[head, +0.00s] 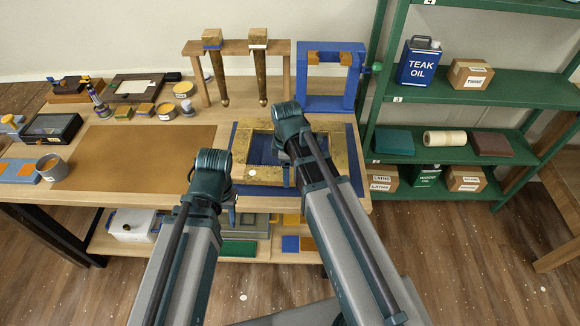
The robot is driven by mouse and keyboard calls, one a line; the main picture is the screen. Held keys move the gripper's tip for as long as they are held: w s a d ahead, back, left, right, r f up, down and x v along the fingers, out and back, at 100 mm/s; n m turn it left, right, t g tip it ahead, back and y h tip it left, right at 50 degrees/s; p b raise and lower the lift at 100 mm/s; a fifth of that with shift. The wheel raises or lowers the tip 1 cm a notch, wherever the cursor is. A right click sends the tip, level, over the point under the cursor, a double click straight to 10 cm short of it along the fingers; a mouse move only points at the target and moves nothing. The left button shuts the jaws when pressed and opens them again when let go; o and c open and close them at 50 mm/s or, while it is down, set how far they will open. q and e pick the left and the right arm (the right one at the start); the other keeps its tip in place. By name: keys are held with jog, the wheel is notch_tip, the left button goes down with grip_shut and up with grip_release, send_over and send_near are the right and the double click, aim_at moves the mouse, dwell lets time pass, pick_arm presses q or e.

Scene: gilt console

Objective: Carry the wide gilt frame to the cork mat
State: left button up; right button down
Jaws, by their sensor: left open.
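The wide gilt frame (262,177) lies flat on a blue mat (239,137) at the right part of the bench. My arms hide part of its front and far sides. The cork mat (130,158) is a bare brown rectangle to the left of the frame. My left gripper (231,203) is open and points down by the frame's front left corner, close to the bench's front edge. I cannot tell whether it touches the frame. My right arm reaches over the frame; its gripper (288,178) is mostly hidden behind the arm, so its jaws cannot be made out.
A wooden stand with two gilt legs (235,47) and a blue clamp frame (331,77) stand behind. Tins, small blocks and a dark box (52,129) surround the cork mat's back and left. Green shelves (450,92) rise at the right.

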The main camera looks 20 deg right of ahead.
pick_arm(q)
jog(key=shift+r+p, duration=0.6)
jog(key=shift+r, duration=0.05)
pick_arm(e)
jog(key=s+a+r, duration=0.1)
jog(key=s+a, duration=0.9)
jog(key=shift+s, duration=0.25)
pick_arm(q)
jog(key=shift+a, duration=0.1)
pick_arm(e)
jog(key=shift+r, duration=0.1)
